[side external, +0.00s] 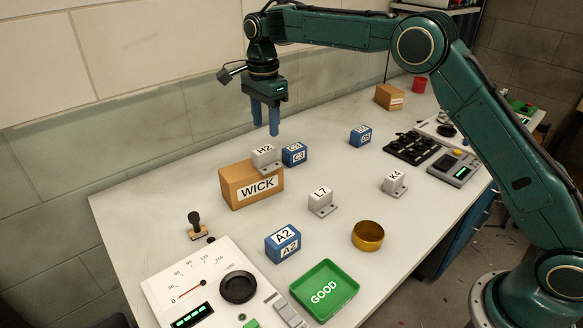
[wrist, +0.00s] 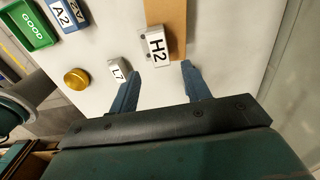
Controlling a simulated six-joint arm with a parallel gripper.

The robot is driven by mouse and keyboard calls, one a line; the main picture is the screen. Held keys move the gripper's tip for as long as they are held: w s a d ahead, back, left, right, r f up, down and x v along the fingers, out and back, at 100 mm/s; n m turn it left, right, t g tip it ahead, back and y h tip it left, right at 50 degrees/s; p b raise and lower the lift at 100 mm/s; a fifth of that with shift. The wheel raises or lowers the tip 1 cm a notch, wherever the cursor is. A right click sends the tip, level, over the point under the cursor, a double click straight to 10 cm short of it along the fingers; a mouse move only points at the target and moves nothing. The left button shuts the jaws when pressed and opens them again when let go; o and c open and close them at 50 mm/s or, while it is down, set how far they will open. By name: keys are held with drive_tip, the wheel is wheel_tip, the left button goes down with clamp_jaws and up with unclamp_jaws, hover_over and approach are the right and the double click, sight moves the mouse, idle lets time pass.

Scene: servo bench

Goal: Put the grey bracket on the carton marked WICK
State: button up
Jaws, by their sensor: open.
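A grey bracket marked H2 (side external: 264,155) sits on top of the brown carton marked WICK (side external: 232,191). The wrist view also shows the H2 bracket (wrist: 157,46) and part of the carton (wrist: 179,18). Two more grey brackets, L7 (side external: 321,199) and K4 (side external: 394,182), stand upright on the bench. My gripper (side external: 265,130) is open and empty, with its fingers pointing down above the H2 bracket and apart from it. In the wrist view the fingertips (wrist: 160,70) are spread, with nothing between them.
Blue blocks C3 (side external: 294,153) and A2 (side external: 283,244) stand near the carton; another blue block (side external: 360,135) is farther back. A brass cup (side external: 367,235), green GOOD tray (side external: 345,281), stamp (side external: 196,225) and dial panel (side external: 180,265) occupy the front. A plain carton (side external: 389,97) stands at the back.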

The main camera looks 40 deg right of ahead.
sight(268, 148)
wheel_tip(268, 148, up, 4)
drive_tip(key=shift+f, duration=0.1)
idle(0.8)
drive_tip(key=s+d+r+n+t, duration=0.1)
drive_tip(key=s+d+r+n, duration=0.2)
drive_tip(key=s, duration=0.4)
drive_tip(key=s+d+r+n+t, duration=0.1)
drive_tip(key=s+r+n, duration=0.2)
drive_tip(key=s+r, duration=0.25)
drive_tip(key=s+d+r+n+t, duration=0.1)
drive_tip(key=s+d+r+n, duration=0.15)
drive_tip(key=s, duration=0.55)
drive_tip(key=s+d+f+n+t, duration=0.1)
drive_tip(key=s+f+n, duration=0.3)
drive_tip(key=s, duration=0.6)
drive_tip(key=s+d+f+n+t, duration=0.1)
drive_tip(key=s+f+n, duration=0.2)
drive_tip(key=s, duration=0.7)
drive_tip(key=shift+s+d+f+n+t, duration=0.3)
drive_tip(key=shift+s+d+f+n, duration=0.1)
drive_tip(key=shift+n, duration=0.85)
